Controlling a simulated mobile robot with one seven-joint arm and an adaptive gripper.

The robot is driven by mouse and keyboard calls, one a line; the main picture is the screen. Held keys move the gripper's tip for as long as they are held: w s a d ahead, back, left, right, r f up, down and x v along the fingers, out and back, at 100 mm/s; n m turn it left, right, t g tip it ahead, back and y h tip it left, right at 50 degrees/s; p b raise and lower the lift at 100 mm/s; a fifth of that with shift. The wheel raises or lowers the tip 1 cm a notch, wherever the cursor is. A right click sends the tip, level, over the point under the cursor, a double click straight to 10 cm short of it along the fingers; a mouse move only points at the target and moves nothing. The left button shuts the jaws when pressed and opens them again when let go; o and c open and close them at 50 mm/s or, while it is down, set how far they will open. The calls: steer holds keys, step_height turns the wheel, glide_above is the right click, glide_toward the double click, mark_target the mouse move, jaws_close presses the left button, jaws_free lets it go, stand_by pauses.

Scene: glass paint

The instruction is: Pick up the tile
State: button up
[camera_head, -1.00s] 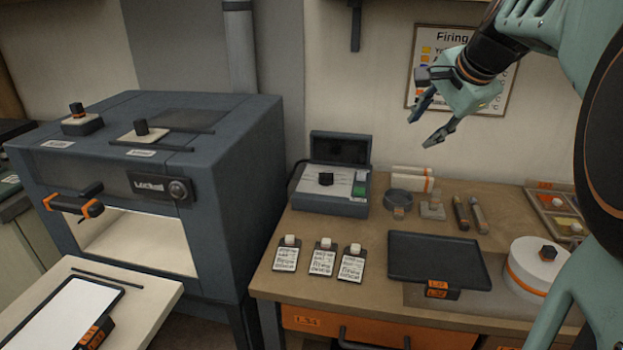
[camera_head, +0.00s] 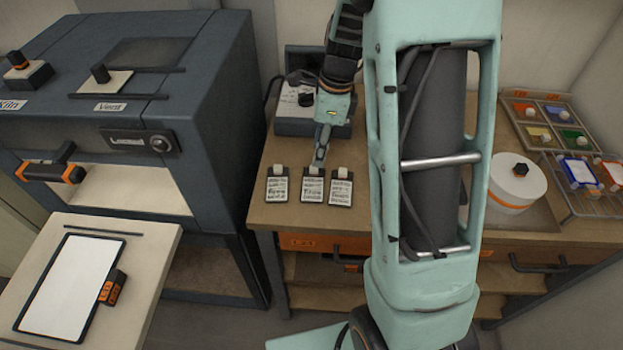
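Nothing in view is labelled a tile, so I cannot tell which piece is meant. Three small dark-framed cards with writing and white knobs lie in a row on the bench: a left card (camera_head: 277,189), a middle card (camera_head: 312,190) and a right card (camera_head: 340,191). My gripper (camera_head: 320,158) points down just above the middle card's knob (camera_head: 313,171). The fingers overlap in this view, so their opening and any contact with the knob cannot be made out. Blue-framed (camera_head: 579,172) and red-framed (camera_head: 613,172) pieces sit on a rack at the far right.
A dark kiln (camera_head: 135,120) with an open front stands left. A white panel (camera_head: 68,288) lies on a pale table in front of it. A grey box (camera_head: 290,122) is behind my gripper. My arm hides the bench middle. A white round container (camera_head: 517,186) stands right.

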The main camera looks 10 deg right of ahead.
mark_target(313, 182)
steer(key=f, duration=0.4)
steer(key=a+f, duration=0.1)
steer(key=shift+w+f, duration=0.2)
steer(key=shift+f, duration=0.2)
jaws_close()
